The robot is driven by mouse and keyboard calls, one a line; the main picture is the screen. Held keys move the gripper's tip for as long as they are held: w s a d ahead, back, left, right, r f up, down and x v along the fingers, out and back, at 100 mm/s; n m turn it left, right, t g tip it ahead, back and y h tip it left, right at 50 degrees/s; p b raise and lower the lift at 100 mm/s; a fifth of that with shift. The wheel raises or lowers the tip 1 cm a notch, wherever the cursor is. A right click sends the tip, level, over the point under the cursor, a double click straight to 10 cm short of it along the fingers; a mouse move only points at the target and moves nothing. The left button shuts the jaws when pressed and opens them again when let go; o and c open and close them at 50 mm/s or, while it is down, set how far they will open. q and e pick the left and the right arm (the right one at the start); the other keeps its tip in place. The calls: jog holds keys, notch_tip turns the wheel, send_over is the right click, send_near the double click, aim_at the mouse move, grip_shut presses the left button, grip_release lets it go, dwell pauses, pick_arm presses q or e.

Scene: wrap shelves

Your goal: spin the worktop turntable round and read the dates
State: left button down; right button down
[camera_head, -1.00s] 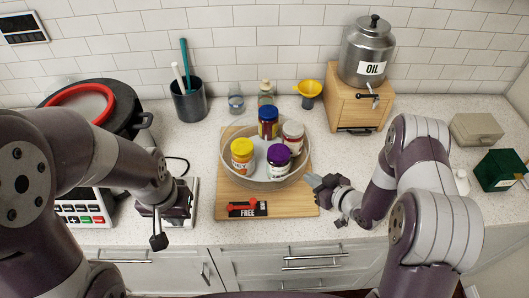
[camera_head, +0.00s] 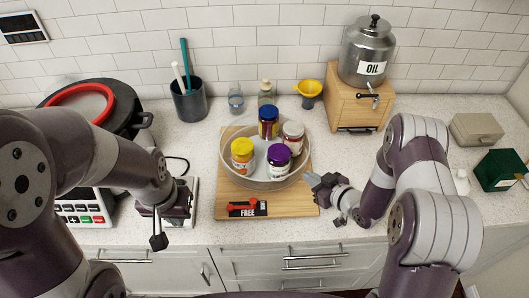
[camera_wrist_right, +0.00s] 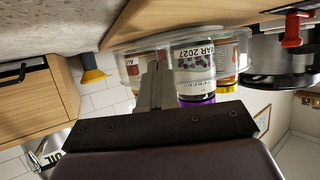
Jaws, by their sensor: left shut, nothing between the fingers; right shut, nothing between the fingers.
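The turntable (camera_head: 262,187) is a round tray with a clear rim on a wooden board. It carries a yellow-lidded jar (camera_head: 242,150), a blue-lidded jar (camera_head: 268,120), a white-lidded jar (camera_head: 293,133) and a purple-lidded jar (camera_head: 279,158). My right gripper (camera_head: 312,180) is shut and empty at the tray's front right edge; I cannot tell whether it touches. In the right wrist view its fingers (camera_wrist_right: 157,85) lie before the rim, and a label (camera_wrist_right: 195,57) beyond shows "AR 2027", partly hidden. My left gripper (camera_head: 158,240) is shut and empty, away from the tray near the counter's front edge.
A red lever (camera_head: 243,206) beside the word FREE is on the board's front. An oil dispenser (camera_head: 367,50) stands on a wooden box (camera_head: 350,100). A yellow funnel (camera_head: 310,89), bottles and a utensil pot (camera_head: 188,102) stand behind. A black pot (camera_head: 120,110) is at left.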

aim_at(284, 182)
jog(key=shift+w+a, duration=0.3)
jog(key=shift+a, duration=0.05)
jog(key=shift+s+a, duration=1.05)
jog(key=shift+s, duration=0.1)
jog(key=shift+s+a, duration=0.3)
jog(key=shift+a, duration=0.4)
jog(key=shift+s+a, duration=0.3)
jog(key=shift+a, duration=0.4)
